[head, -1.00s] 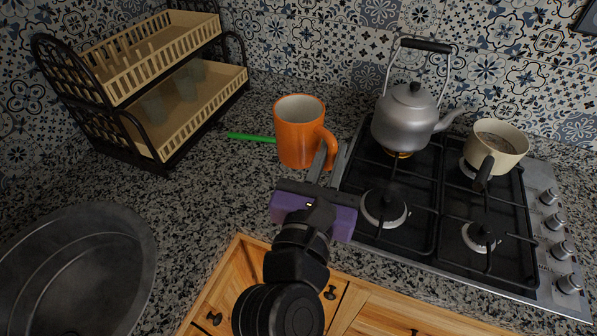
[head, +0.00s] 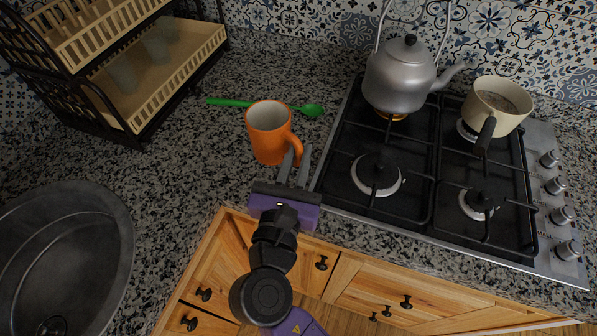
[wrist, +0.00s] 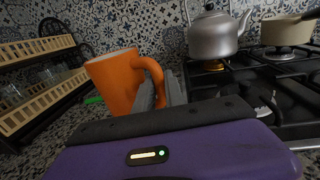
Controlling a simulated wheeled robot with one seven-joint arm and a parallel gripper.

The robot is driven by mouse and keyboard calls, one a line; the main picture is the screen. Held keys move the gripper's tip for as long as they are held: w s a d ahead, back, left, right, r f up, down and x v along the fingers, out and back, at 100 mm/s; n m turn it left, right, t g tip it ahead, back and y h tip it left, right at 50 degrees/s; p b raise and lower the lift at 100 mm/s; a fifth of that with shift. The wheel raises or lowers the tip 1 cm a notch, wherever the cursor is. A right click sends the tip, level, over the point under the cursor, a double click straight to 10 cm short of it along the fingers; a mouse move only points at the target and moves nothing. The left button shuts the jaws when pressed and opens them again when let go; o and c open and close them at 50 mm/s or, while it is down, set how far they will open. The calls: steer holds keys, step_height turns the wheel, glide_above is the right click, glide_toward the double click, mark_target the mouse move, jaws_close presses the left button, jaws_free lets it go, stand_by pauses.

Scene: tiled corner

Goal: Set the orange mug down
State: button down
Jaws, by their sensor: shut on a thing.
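The orange mug (head: 267,135) is upright over the speckled counter, left of the stove, with its handle toward the right and front. My gripper (head: 296,164) is shut on the mug's handle. In the wrist view the mug (wrist: 115,82) stands just beyond my gripper (wrist: 163,92), whose fingers are at the handle, and it looks slightly tilted. The mug's base is near the counter; I cannot tell whether it touches.
A green spoon (head: 312,109) lies behind the mug. The stove (head: 335,185) with a kettle (head: 398,77) and a cream saucepan (head: 497,98) is to the right. A dish rack (head: 140,117) stands left, a sink (head: 125,245) front left. Counter (head: 195,160) left of the mug is clear.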

steer(key=shift+f+b, duration=0.3)
steer(key=shift+f, duration=2.3)
steer(key=shift+f, duration=0.2)
steer(key=c, duration=1.4)
jaws_free()
steer(key=shift+s, duration=0.1)
steer(key=shift+c, duration=0.2)
steer(key=p+v, duration=0.3)
steer(key=v, duration=0.7)
steer(key=shift+p, duration=0.3)
